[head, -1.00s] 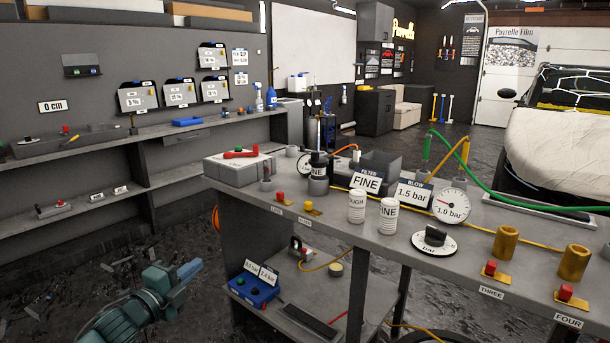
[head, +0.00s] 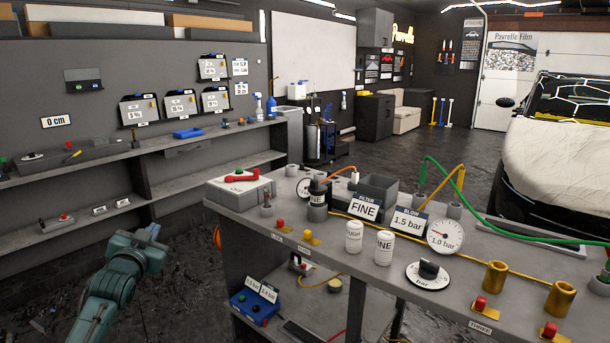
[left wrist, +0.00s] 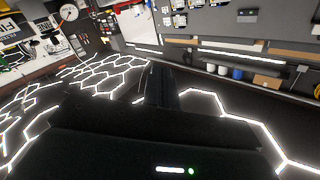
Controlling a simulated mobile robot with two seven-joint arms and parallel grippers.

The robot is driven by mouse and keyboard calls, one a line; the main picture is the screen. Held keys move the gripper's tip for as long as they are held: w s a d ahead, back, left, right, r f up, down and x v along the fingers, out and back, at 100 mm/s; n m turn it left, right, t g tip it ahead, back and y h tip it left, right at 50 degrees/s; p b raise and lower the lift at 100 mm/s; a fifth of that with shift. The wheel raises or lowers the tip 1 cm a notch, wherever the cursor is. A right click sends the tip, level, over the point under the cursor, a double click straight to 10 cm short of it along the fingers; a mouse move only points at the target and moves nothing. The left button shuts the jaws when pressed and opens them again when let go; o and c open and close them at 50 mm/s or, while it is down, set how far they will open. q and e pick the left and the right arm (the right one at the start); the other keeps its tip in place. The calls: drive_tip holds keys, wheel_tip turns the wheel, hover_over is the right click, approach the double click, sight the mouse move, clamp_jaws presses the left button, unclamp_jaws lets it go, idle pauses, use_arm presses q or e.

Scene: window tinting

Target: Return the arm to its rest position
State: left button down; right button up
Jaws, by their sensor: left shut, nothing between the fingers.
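My left gripper (head: 154,231) is in the lower left of the head view, at the end of my teal arm. It is shut and empty, in the air to the left of the grey workbench (head: 315,232) and apart from it. In the left wrist view, dark gripper parts (left wrist: 160,90) fill the middle and bottom, with bright hexagonal ceiling lights beyond. My right gripper is not in view.
The workbench carries cups, a dial knob (head: 428,272), a pressure gauge (head: 445,236), brass sockets and hoses. A wall shelf (head: 110,157) runs along the left. A covered car (head: 560,150) stands at the right. Open floor lies between shelf and workbench.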

use_arm(q)
drive_tip(key=s+d+f+g+h, duration=0.2)
drive_tip(key=s+d+f, duration=0.4)
drive_tip(key=s+f, duration=0.4)
drive_tip(key=s+d+f+g+h, duration=0.1)
drive_tip(key=s+d+f+g, duration=0.1)
drive_tip(key=s+d+f, duration=0.75)
drive_tip(key=s+d+f+g, duration=0.1)
drive_tip(key=s+f, duration=0.1)
drive_tip(key=s, duration=0.4)
drive_tip(key=s+d+f+g+h, duration=0.1)
drive_tip(key=s+d+f, duration=0.1)
drive_tip(key=s, duration=0.5)
drive_tip(key=s+d+f+n+g+h, duration=0.1)
drive_tip(key=s+d+f, duration=0.1)
drive_tip(key=s+f, duration=0.2)
drive_tip(key=s, duration=0.3)
drive_tip(key=shift+d, duration=0.25)
drive_tip(key=shift+s, duration=0.1)
